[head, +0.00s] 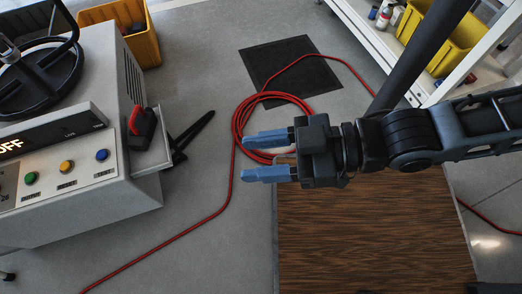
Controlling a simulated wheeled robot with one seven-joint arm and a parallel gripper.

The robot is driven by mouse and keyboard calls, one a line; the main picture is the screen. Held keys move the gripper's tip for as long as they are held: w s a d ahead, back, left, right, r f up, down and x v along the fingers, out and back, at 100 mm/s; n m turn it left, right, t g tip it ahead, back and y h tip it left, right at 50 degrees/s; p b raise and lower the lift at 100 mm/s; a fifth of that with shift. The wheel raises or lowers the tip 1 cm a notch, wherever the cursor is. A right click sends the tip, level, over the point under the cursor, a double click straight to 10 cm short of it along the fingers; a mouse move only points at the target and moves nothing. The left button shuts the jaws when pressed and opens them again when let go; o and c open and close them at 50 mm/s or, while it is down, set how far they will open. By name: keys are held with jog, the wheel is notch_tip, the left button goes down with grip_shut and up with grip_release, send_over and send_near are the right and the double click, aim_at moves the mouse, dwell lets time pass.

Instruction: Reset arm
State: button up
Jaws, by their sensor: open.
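My gripper (267,157) has two blue fingers that point left in the head view. The fingers are apart with nothing between them. My arm reaches in from the right edge. The gripper is above the floor, over the upper left part of a brown wood-grain surface (370,240) and near a coiled red cable (240,125).
A grey machine (95,195) stands at left, with a lit display reading "OFF", several coloured buttons, a black handwheel (40,75) and a red-black handle (140,125). A yellow bin (143,48) is behind it. A black mat (285,62) lies beyond. A white shelf (372,32) stands upper right.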

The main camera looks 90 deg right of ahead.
notch_tip(320, 180, up, 18)
jog(key=p, duration=1.8)
jog(key=shift+r, duration=0.2)
jog(key=shift+f, duration=0.1)
